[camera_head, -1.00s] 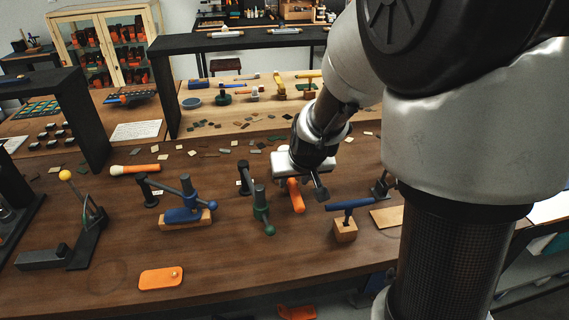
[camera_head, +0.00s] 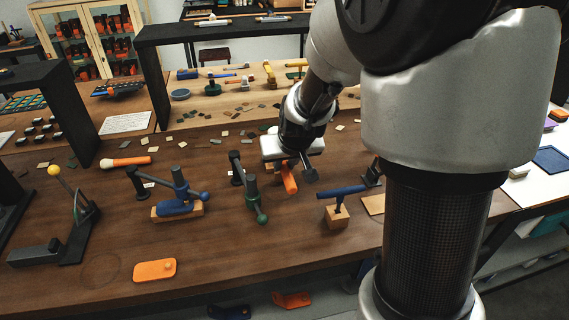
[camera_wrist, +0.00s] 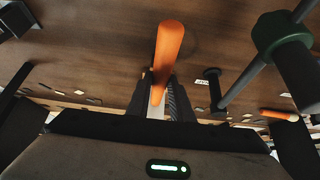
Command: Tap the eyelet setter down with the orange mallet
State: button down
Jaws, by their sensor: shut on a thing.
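My gripper (camera_head: 288,163) is shut on an orange piece (camera_head: 289,182), apparently the handle of the orange mallet, over the right half of the brown bench. In the wrist view the orange piece (camera_wrist: 168,48) sticks out from between my gripper's fingers (camera_wrist: 160,98). The mallet's head is not clearly visible. A dark flat piece (camera_head: 309,174) shows beside the orange one. A blue T-shaped tool (camera_head: 341,190) stands on a small wooden block right of my gripper. A blue lever tool (camera_head: 178,203) rests on another block to the left. I cannot tell which is the eyelet setter.
A green lever tool (camera_head: 256,202) stands just left of my gripper and shows large in the wrist view (camera_wrist: 280,35). An orange-and-white rod (camera_head: 126,161) lies further left. A yellow-knobbed lever press (camera_head: 75,225) stands far left. The bench front is mostly clear around an orange plate (camera_head: 155,270).

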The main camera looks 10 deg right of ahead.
aim_at(285, 164)
jog(key=shift+r+p, duration=1.65)
jog(key=shift+r, duration=0.7)
